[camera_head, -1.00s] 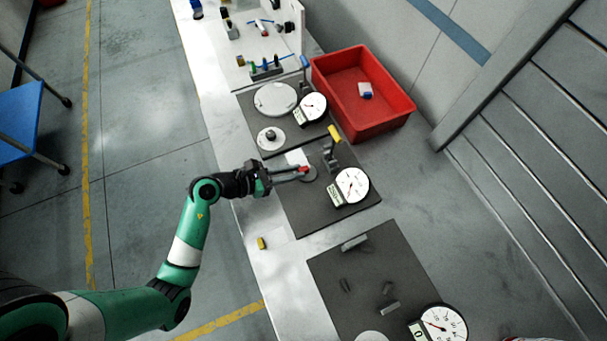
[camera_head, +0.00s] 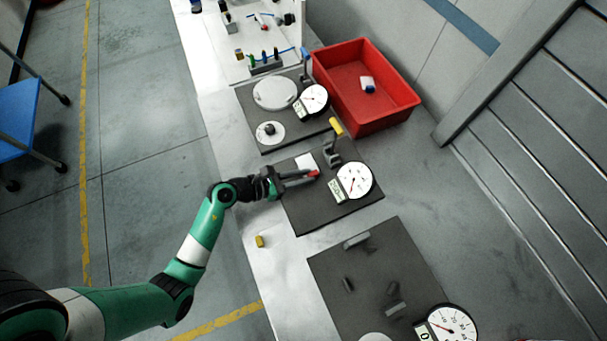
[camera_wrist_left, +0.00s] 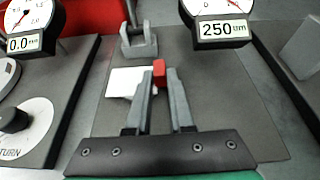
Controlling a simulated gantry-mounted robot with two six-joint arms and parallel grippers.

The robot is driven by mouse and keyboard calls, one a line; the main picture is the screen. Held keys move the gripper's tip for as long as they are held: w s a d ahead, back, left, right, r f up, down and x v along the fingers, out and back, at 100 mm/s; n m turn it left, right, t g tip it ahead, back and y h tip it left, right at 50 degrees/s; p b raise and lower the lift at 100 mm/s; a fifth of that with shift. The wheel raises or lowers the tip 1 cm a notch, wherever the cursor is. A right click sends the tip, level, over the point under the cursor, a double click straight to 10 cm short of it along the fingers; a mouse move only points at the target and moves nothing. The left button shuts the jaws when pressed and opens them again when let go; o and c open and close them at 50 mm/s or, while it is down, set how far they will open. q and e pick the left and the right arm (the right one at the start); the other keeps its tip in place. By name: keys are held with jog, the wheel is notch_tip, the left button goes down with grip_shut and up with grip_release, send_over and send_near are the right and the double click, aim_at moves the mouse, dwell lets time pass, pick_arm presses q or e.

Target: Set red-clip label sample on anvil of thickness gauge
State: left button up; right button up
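The label sample is a white sheet (camera_head: 305,161) with a red clip (camera_head: 315,173). My left gripper (camera_head: 316,174) is shut on the clip, over the dark base plate of the middle thickness gauge (camera_head: 354,181). In the left wrist view, the clip (camera_wrist_left: 159,68) sits between the fingertips and the white sheet (camera_wrist_left: 125,82) extends left of them. The gauge's display (camera_wrist_left: 222,29) reads 250. The anvil is hidden under the gripper and sample; I cannot tell whether the sample touches it. My right gripper is not in view.
A gauge with a white dial (camera_head: 313,99) stands on a plate behind, beside a red bin (camera_head: 410,100). Another gauge (camera_head: 447,327) stands on the near plate. A yellow-lever stand (camera_head: 332,150) rises close beyond the gripper. A small yellow block (camera_head: 260,241) lies on the bench.

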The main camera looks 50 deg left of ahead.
pick_arm(q)
jog(key=o, duration=0.4)
jog(key=shift+c, duration=0.2)
jog(key=shift+r, duration=0.2)
jog(key=shift+s+a+r, duration=0.15)
jog(key=shift+s, duration=0.1)
jog(key=p+v, duration=0.2)
jog(key=v, duration=0.9)
jog(key=shift+s, duration=0.3)
